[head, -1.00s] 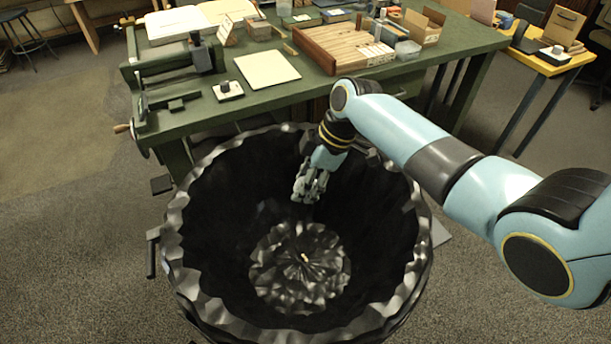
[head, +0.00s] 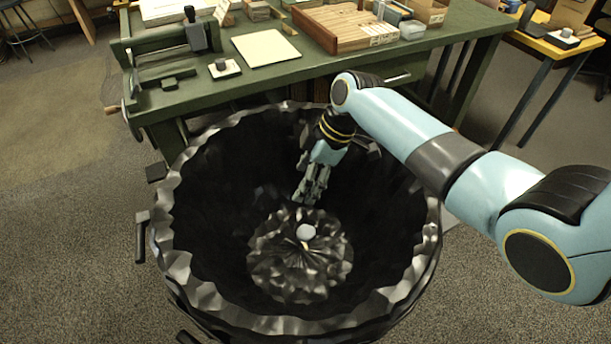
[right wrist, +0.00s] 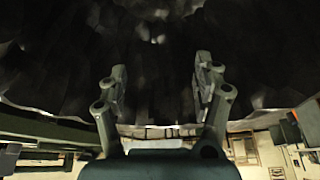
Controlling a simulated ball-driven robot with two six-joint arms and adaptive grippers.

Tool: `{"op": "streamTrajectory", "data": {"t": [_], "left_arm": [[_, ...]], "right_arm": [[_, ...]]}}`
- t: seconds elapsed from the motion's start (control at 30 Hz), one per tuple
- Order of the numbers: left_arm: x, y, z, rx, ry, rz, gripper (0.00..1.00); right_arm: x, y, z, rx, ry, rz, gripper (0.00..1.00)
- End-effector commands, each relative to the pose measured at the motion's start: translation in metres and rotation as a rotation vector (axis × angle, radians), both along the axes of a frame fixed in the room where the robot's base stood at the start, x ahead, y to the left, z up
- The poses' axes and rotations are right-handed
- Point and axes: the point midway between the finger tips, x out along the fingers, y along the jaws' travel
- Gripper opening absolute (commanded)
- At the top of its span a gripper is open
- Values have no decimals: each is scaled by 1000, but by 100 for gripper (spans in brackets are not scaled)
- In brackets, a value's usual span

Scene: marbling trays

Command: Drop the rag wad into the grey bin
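A small pale grey ball, which looks like the rag wad (head: 306,231), is inside the bin, below my right gripper and apart from it. Whether it rests on the bottom or is in the air I cannot tell. The bin (head: 180,265) is a wide, dark vessel with a crumpled, shiny grey rim. My right gripper (head: 306,192) points down inside the bin, below the rim. In the right wrist view the fingers of my right gripper (right wrist: 160,88) stand apart with nothing between them. My left gripper is not in view.
A green workbench (head: 215,100) stands right behind the bin, with a wooden board tray (head: 345,27), a pale sheet (head: 266,48) and small tools on it. A yellow table (head: 543,50) is at the back right.

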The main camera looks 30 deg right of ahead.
Motion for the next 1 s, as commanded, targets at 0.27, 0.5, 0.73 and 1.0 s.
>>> {"op": "streamTrajectory", "data": {"t": [0.27,0.5,0.73,1.0], "left_arm": [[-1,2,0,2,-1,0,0],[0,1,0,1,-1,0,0],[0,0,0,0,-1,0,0],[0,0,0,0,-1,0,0]], "right_arm": [[0,-1,1,0,-1,0,68],[-6,-14,34,-3,-4,1,68],[-14,-31,81,-2,-3,1,68],[-20,-41,109,-1,1,1,68]]}}
